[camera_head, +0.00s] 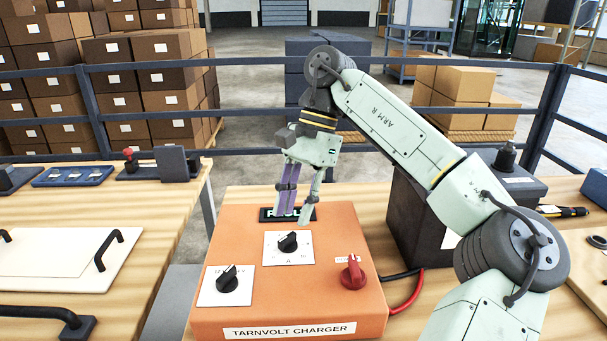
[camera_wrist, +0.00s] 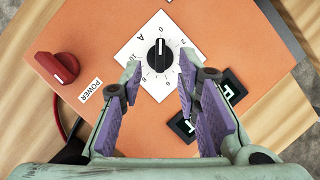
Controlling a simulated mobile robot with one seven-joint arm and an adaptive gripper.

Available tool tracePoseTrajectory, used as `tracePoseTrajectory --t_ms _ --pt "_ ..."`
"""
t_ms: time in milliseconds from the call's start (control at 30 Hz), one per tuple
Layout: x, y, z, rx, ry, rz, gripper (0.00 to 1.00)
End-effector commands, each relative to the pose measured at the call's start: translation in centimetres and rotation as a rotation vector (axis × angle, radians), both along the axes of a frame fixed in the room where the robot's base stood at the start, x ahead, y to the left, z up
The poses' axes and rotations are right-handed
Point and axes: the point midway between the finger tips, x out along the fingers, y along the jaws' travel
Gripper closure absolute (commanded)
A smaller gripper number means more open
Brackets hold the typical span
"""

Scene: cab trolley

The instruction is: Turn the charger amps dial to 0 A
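The orange charger (camera_head: 330,230) stands on a wooden bench and is labelled "TARNVOLT CHARGER". The amps dial (camera_head: 288,242) is a black knob on a white plate marked A. In the wrist view the dial (camera_wrist: 159,57) has its white line pointing to the top of the picture, close to the 0 figure. My gripper (camera_head: 291,219) is open and empty above the charger's back part, near its dark display (camera_head: 268,214), which it partly hides. In the wrist view its fingertips (camera_wrist: 159,84) are apart, and the knob shows clear between and beyond them.
A second black dial (camera_head: 227,279) is at the charger's front left, and a red POWER knob (camera_head: 352,272) at the right. A dark box (camera_head: 420,215) with red and black cables stands on the right. Another bench (camera_head: 150,215) is on the left. A railing (camera_head: 240,62) runs behind.

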Motion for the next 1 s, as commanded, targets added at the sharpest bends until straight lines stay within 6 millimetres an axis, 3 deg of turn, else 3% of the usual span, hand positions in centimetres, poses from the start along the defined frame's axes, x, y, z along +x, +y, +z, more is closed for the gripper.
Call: tracePoseTrajectory --t_ms 200,400,1000 --pt "1.1 -1.1 3.8 -0.004 -0.004 -0.005 0.7" --pt "1.7 -1.7 5.8 -0.003 0.0 -0.002 0.7" --pt "1.9 -1.9 6.7 0.002 -0.002 0.0 0.7"
